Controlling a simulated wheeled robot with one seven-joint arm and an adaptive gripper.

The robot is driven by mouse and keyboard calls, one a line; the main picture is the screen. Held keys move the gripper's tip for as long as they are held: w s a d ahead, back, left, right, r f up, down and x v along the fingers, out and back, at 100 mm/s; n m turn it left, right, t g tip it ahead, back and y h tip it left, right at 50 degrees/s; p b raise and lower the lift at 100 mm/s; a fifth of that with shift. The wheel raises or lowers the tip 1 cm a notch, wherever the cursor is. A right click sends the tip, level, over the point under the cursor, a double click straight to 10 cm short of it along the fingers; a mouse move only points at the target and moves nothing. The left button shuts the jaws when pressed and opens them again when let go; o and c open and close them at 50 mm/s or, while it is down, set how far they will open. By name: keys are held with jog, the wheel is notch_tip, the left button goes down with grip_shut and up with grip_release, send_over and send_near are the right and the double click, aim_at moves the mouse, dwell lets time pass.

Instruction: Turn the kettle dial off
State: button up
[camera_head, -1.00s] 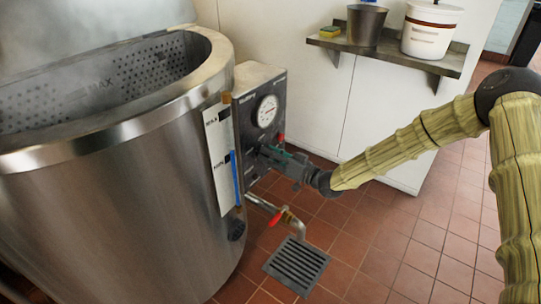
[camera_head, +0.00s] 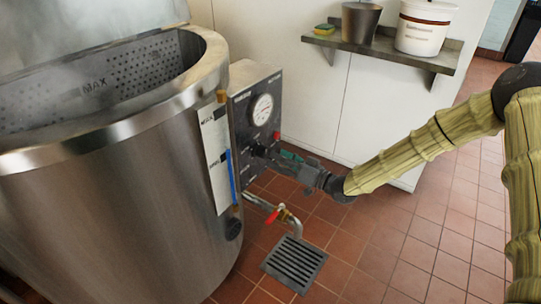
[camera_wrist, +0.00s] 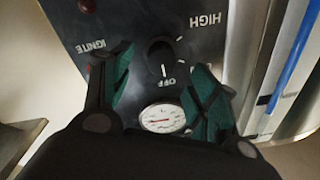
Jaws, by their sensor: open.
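The steel kettle (camera_head: 120,200) stands at the left, with a dark control panel (camera_head: 244,108) on its side. The black kettle dial (camera_wrist: 166,56) shows in the wrist view, between labels IGNITE, HIGH and OFF, all upside down there. Its white pointer line is toward OFF. In the head view the dial (camera_head: 257,150) is small and partly dark against the panel. My gripper (camera_head: 277,154) is just to the right of it. In the wrist view my gripper (camera_wrist: 163,66) is open, with green-padded fingers on either side of the dial, seemingly not touching it.
A round gauge (camera_head: 262,109) sits above the dial, and a red button (camera_head: 277,136) is beside it. Below are a drain tap with a red handle (camera_head: 272,217) and a floor grate (camera_head: 294,263). A wall shelf (camera_head: 385,48) holds a sponge, a pot and a bucket.

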jog(key=v, duration=0.6)
jog(key=shift+d, duration=0.3)
jog(key=shift+s, duration=0.1)
jog(key=s+f+m+g+h, duration=0.2)
jog(key=s+f+h, duration=0.2)
jog(key=s+f, duration=0.45)
jog(key=s+f+m+g+h, duration=0.1)
jog(key=s+f+m+h, duration=0.15)
jog(key=s+f, duration=0.65)
jog(key=s+d+f+m+g+h, duration=0.1)
jog(key=s+d+f+g+h, duration=0.25)
jog(key=s, duration=0.55)
jog(key=s+d+f+g+h, duration=0.25)
jog(key=s+d+f, duration=0.25)
jog(key=s, duration=0.5)
jog(key=s+d+f+m+g+h, duration=0.1)
jog(key=s+d+f+g+h, duration=0.25)
jog(key=s, duration=0.55)
notch_tip(320, 180, up, 27)
jog(key=t+p, duration=0.2)
jog(key=p, duration=2.6)
jog(key=shift+d, duration=0.45)
jog(key=shift+w+n, duration=0.15)
jog(key=shift+n, duration=0.1)
